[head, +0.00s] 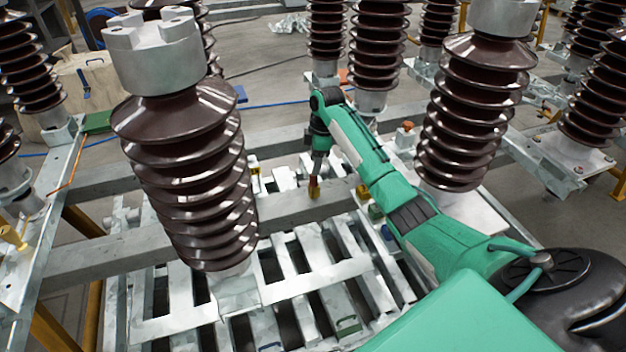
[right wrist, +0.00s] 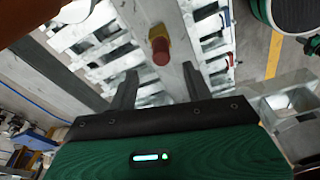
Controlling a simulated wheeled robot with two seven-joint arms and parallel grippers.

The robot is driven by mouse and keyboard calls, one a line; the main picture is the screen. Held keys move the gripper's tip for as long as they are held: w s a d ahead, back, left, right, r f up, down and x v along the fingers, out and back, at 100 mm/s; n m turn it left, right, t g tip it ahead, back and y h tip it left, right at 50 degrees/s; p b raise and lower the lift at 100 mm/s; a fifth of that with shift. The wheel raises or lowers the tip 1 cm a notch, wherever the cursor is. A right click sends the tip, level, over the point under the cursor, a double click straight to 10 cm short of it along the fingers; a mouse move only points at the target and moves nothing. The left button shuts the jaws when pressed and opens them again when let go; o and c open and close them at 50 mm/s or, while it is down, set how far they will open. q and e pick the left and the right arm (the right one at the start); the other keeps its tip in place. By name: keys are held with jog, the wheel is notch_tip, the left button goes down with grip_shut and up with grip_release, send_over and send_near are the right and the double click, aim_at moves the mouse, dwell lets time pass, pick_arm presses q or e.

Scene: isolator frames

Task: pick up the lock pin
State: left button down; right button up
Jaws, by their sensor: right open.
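The lock pin (head: 313,189), a small part with a red end and a yellow collar, sits on a grey steel beam near the middle of the head view. In the right wrist view the lock pin (right wrist: 160,50) shows just beyond my fingertips, roughly centred between them. My right gripper (head: 317,172) points down right above the pin in the head view. In the right wrist view my right gripper (right wrist: 159,76) is open, with two dark fingers apart and nothing between them. Whether a finger touches the pin cannot be told. My left gripper is not in view.
A large brown ribbed insulator (head: 190,165) stands left of my right arm, and another (head: 475,110) stands to its right. White slatted pallets (head: 290,270) lie in front of the beam. Small yellow (head: 362,193) and orange (head: 407,127) parts sit near my forearm.

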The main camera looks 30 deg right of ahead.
aim_at(314, 177)
jog(key=shift+a+f, duration=0.1)
jog(key=shift+f, duration=0.85)
jog(key=f, duration=0.4)
jog(key=shift+a+f+p, duration=0.2)
jog(key=shift+f+p, duration=0.05)
jog(key=shift+p, duration=0.1)
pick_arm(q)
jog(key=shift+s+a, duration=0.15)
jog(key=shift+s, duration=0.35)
pick_arm(e)
grip_shut()
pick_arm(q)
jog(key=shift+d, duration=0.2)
pick_arm(e)
jog(key=shift+r, duration=0.1)
